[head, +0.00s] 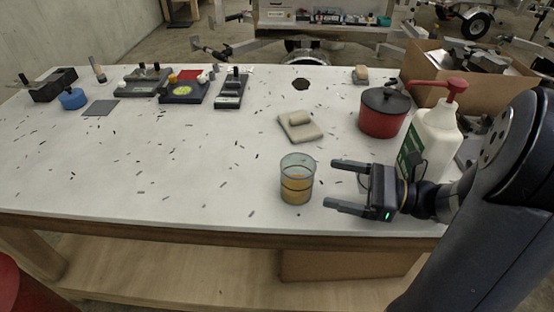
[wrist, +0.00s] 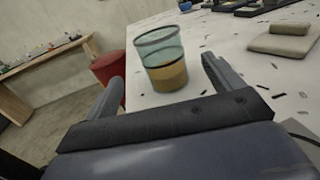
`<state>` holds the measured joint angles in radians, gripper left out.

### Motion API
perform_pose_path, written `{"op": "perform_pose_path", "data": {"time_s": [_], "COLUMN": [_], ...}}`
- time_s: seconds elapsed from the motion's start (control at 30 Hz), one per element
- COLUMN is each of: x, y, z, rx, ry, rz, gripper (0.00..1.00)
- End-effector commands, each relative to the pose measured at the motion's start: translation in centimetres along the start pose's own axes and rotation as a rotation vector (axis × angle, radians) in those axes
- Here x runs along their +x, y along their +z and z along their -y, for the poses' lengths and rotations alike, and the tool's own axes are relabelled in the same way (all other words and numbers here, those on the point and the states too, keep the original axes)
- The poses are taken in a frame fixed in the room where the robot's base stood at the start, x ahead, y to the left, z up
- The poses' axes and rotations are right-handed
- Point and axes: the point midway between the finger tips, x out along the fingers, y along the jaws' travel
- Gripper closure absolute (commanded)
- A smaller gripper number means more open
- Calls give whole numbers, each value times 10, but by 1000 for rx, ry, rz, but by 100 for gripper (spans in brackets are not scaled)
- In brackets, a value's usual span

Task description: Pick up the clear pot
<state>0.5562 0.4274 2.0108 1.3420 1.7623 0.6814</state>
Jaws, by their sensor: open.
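The clear pot (head: 297,178) is a see-through cup with an amber lower part and dark bands. It stands upright near the front edge of the white table. It also shows in the wrist view (wrist: 162,60), ahead of my gripper and between the lines of its two fingers. My gripper (head: 339,184) is open and empty, just right of the pot in the head view, with its fingers pointing at it. A gap shows between the fingertips and the pot. The fingers also show in the wrist view (wrist: 160,80).
A beige block on a pad (head: 300,127) lies behind the pot. The table's left middle is clear except for small dark scraps.

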Motion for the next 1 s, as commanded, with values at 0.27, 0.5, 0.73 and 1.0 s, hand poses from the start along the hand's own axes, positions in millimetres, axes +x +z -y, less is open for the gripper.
{"op": "perform_pose_path", "data": {"time_s": [0.27,0.5,0.73,1.0], "x": [30,54,68,101], "y": [0,0,0,0], "z": [-1,0,-1,-1], "rx": [1,0,-1,0], "ry": [5,2,3,4], "rz": [0,-1,-1,-1], "gripper": [13,13,13,13]}}
